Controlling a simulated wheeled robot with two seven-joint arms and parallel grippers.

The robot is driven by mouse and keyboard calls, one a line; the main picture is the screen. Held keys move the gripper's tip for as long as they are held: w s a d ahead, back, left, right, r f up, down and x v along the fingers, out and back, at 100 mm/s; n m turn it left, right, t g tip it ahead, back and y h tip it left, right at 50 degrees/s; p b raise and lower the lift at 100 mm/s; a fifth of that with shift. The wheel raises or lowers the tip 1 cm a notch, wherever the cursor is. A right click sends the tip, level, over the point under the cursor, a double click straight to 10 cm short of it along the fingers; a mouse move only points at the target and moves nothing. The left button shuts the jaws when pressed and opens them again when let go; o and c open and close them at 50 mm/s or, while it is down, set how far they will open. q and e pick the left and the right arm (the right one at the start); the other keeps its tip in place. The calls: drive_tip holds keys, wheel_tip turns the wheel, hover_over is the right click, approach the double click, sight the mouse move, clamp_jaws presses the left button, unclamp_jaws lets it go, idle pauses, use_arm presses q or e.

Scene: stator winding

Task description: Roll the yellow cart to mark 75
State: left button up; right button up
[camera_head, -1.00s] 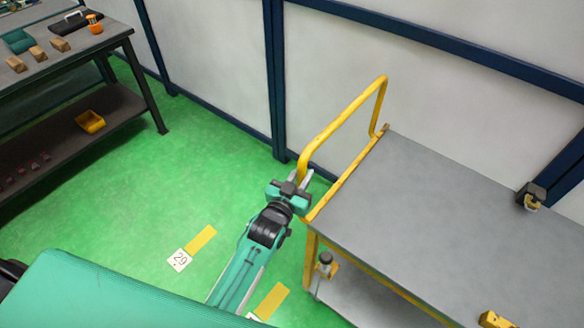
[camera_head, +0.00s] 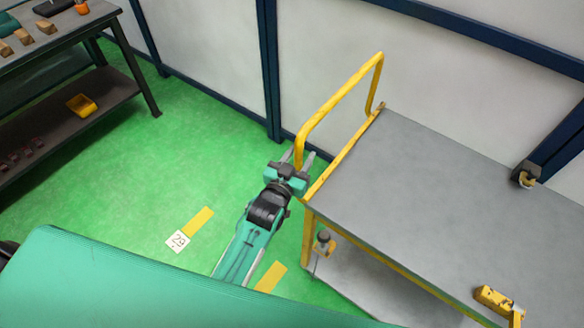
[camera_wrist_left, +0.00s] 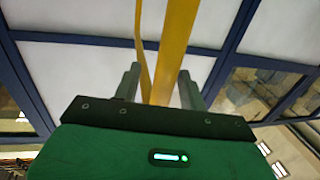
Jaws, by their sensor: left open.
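The yellow cart has a grey top (camera_head: 430,185) and a yellow push handle (camera_head: 335,98) at its left end. My left gripper (camera_head: 304,158) is open at the lower near end of the handle. In the left wrist view the yellow handle bar (camera_wrist_left: 175,50) runs up between the two open fingers of the gripper (camera_wrist_left: 160,82). I cannot tell whether either finger touches it. A floor mark reads 29 (camera_head: 177,240), with a yellow strip beside it. No mark 75 shows. My right gripper is out of view.
A dark workbench (camera_head: 135,70) with wooden blocks and a lower shelf holding a yellow bin (camera_head: 82,104) stands at the upper left. White wall panels with blue posts (camera_head: 268,70) run behind the cart. The green floor (camera_head: 190,150) between bench and cart is clear.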

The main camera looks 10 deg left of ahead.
use_arm(q)
drive_tip(key=s+a+b, duration=0.2)
drive_tip(key=s+b, duration=0.1)
drive_tip(key=s, duration=1)
drive_tip(key=shift+s+a, duration=0.15)
drive_tip(key=shift+a, duration=0.1)
